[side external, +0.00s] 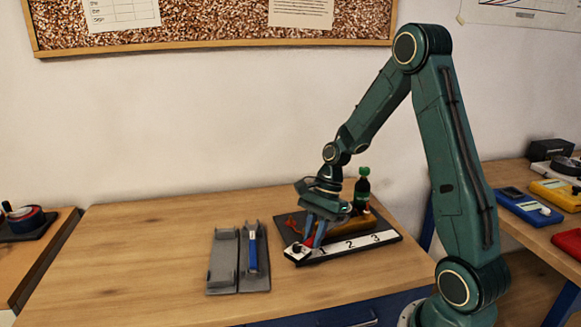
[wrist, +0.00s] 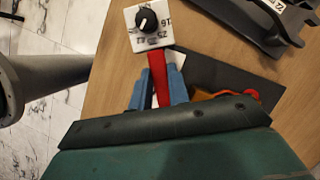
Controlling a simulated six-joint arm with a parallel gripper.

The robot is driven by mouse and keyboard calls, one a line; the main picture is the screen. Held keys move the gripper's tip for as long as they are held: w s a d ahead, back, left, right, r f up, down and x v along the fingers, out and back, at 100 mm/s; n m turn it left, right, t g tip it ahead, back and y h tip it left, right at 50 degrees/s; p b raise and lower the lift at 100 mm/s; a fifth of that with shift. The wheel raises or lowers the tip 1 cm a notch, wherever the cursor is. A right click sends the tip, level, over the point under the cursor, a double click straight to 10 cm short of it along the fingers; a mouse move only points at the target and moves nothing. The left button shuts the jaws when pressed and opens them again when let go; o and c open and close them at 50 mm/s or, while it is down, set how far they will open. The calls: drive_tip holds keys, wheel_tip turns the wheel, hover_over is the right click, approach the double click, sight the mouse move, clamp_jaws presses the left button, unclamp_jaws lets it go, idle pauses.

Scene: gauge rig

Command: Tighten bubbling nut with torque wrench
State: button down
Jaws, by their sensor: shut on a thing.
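My gripper (side external: 312,240) has blue fingers and is down at the left part of a dark rig board (side external: 285,222). In the wrist view my gripper (wrist: 157,75) is shut on a red handle (wrist: 158,85), which looks like a wrench handle. Its far end meets or passes under a white block with a black knob (wrist: 147,20); contact cannot be told. A blue-handled tool (side external: 252,250) lies in the holder. No bubbles or nut can be made out.
The grey holder (side external: 222,262) has an empty left slot; it also shows in the wrist view (wrist: 245,22). A dark bottle with a green cap (side external: 362,190) stands behind the strip. An orange-yellow part (side external: 367,220) lies near it. The table's left side (side external: 140,250) is clear.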

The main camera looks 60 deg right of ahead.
sight(302, 250)
drive_tip(key=shift+w+m, duration=0.6)
drive_tip(key=shift+w, duration=0.1)
idle(1.0)
drive_tip(key=shift+s+a+n, duration=0.1)
drive_tip(key=shift+s+n, duration=0.8)
drive_tip(key=shift+s, duration=0.15)
idle(0.7)
drive_tip(key=shift+w+a, duration=0.1)
drive_tip(key=shift+a, duration=1.2)
drive_tip(key=shift+w+a, duration=0.15)
drive_tip(key=shift+a, duration=1.05)
drive_tip(key=shift+r, duration=0.1)
